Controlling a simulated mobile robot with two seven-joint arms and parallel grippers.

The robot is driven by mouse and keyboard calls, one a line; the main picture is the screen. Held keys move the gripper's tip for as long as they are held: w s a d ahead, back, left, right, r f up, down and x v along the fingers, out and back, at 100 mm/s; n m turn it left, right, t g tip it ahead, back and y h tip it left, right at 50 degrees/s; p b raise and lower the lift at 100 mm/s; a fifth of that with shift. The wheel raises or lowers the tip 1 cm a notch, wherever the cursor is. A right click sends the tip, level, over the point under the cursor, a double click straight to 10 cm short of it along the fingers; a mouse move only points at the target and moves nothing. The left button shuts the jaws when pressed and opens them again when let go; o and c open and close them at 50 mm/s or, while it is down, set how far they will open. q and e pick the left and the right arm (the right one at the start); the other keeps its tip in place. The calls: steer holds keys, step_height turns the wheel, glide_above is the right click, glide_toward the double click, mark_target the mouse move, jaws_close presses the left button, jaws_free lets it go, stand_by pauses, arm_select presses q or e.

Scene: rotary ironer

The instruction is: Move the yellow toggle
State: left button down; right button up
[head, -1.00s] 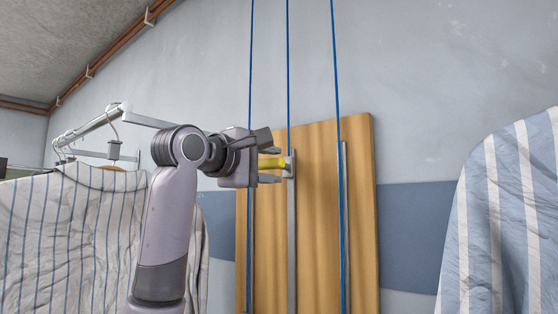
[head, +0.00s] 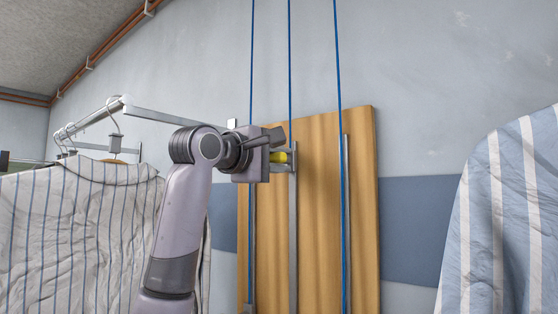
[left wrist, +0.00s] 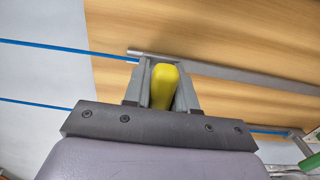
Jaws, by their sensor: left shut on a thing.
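The yellow toggle (head: 279,158) sticks out to the left from a grey metal bar (head: 293,225) on the wooden board (head: 320,210). My left gripper (head: 279,147) is at the toggle, with its fingers around it and partly hiding it. In the left wrist view the rounded yellow toggle (left wrist: 164,84) lies between the two fingers of my left gripper (left wrist: 162,75), which is shut on it. My right gripper is not in view.
Blue cords (head: 290,60) run vertically in front of the board. A striped cloth (head: 70,230) hangs from a rail at the left, behind my left arm. Another striped cloth (head: 505,220) is at the right. The wall between board and right cloth is clear.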

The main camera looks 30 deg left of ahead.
arm_select(q)
step_height(320, 180, down, 17)
steer(key=b, duration=1.1)
steer(key=shift+w+d+b, duration=0.1)
steer(key=shift+b, duration=0.25)
step_height(320, 180, down, 9)
steer(key=b, duration=0.5)
steer(key=shift+f+b, duration=0.2)
steer(key=shift+b, duration=0.2)
step_height(320, 180, down, 8)
steer(key=b, duration=0.4)
steer(key=shift+f, duration=0.1)
steer(key=c, duration=1.3)
jaws_free()
steer(key=o, duration=0.3)
